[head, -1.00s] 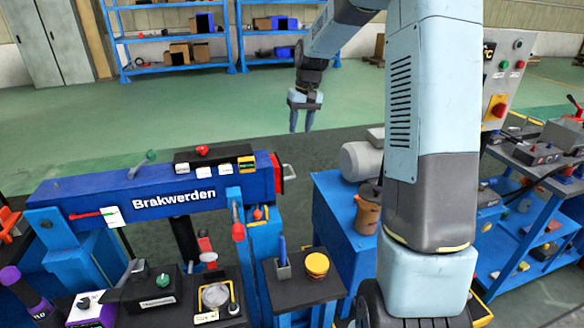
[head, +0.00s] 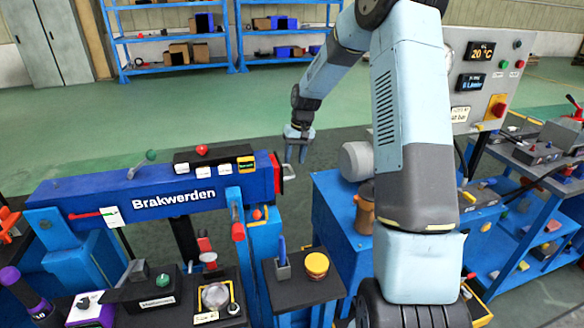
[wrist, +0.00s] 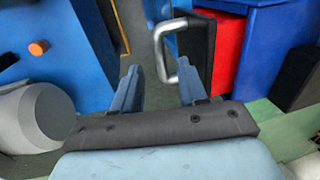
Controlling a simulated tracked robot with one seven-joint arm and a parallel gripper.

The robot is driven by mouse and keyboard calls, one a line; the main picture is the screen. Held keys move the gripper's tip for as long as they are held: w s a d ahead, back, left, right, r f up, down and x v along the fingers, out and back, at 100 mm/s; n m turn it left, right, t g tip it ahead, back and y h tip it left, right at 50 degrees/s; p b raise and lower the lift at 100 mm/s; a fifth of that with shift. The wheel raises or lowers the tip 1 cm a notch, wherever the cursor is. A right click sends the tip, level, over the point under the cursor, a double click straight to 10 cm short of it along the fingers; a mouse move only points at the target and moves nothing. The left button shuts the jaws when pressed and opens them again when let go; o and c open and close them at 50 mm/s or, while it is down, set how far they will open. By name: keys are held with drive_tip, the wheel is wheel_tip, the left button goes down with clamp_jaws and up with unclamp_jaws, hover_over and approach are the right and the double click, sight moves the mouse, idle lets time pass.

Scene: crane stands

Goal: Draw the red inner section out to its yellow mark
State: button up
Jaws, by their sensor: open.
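The blue boom marked "Brakwerden" (head: 160,195) lies across the left half of the head view. The red inner section (head: 276,174) shows only as a short red piece at its right end, with a dark end plate and a pale metal handle (head: 290,172). The wrist view shows the red section (wrist: 230,50) and the U-shaped handle (wrist: 165,45) close up. My gripper (head: 296,157) is open and empty, pointing down by the handle. In the wrist view the handle is beyond the fingertips (wrist: 160,72), nearer the right finger. I see no yellow mark on the red section.
A black control box (head: 210,160) with a red knob sits on the boom. A blue cabinet (head: 335,215) with a grey cylinder (head: 357,160) stands to the right. A small stand with a yellow knob (head: 317,264) is in front. Green floor lies open behind.

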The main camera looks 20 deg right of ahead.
sight(292, 171)
drive_tip(key=shift+a+f, duration=0.2)
drive_tip(key=shift+f, duration=0.9)
drive_tip(key=shift+a+f, duration=0.15)
drive_tip(key=shift+f, duration=0.9)
drive_tip(key=shift+c, duration=0.4)
clamp_jaws()
